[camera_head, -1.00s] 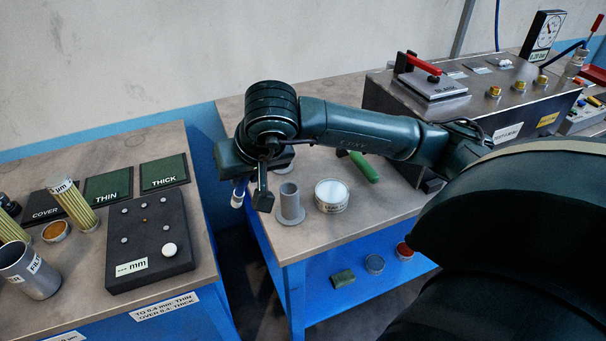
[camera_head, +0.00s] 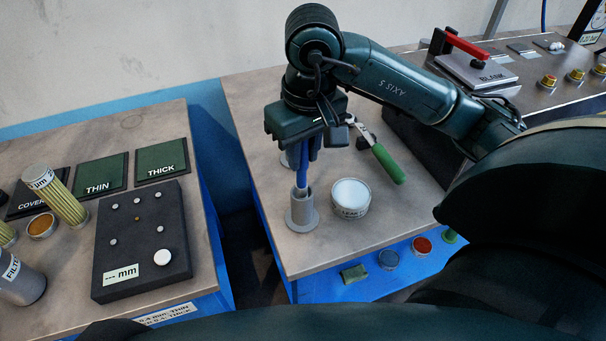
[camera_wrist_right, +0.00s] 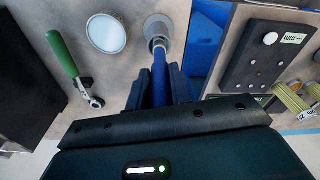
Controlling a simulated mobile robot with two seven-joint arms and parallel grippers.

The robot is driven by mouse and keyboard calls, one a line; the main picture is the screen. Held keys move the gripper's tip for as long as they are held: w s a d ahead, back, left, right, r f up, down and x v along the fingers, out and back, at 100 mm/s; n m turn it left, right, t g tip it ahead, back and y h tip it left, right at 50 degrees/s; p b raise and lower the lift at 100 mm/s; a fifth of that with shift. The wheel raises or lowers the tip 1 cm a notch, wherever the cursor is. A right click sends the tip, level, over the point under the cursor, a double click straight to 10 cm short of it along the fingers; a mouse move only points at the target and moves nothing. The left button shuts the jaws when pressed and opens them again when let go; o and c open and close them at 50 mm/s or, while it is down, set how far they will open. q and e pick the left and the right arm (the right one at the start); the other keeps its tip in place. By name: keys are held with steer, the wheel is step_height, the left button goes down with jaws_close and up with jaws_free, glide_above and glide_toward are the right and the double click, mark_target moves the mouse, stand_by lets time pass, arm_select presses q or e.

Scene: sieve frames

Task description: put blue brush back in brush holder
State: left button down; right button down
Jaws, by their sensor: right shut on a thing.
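The blue brush (camera_head: 302,172) hangs about upright below my right gripper (camera_head: 301,150), which is shut on its handle. The brush and the gripper (camera_wrist_right: 159,88) also show in the right wrist view, the brush between both fingers. The brush holder (camera_head: 302,214) is a grey upright tube on a round foot, near the table's left front edge. The brush's lower end is at the holder's mouth and seems to reach into it; how deep is hidden by the tube wall. In the right wrist view the pale lower end meets the holder (camera_wrist_right: 157,24). My left gripper is out of view.
A round tin with a white top (camera_head: 350,198) stands just right of the holder. A green-handled tool (camera_head: 387,163) lies behind it. A machine with a red handle (camera_head: 480,66) is at the right. A gap separates this table from the left table with a dark block (camera_head: 143,240).

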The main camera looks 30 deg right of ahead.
mark_target(304, 170)
steer(key=shift+f, duration=2.45)
steer(key=shift+f, duration=0.2)
steer(key=c, duration=1.3)
jaws_free()
steer(key=shift+r, duration=0.1)
steer(key=shift+o, duration=0.2)
steer(key=r, duration=0.8)
steer(key=s+r+p, duration=0.1)
steer(key=r, duration=0.3)
steer(key=shift+r, duration=0.1)
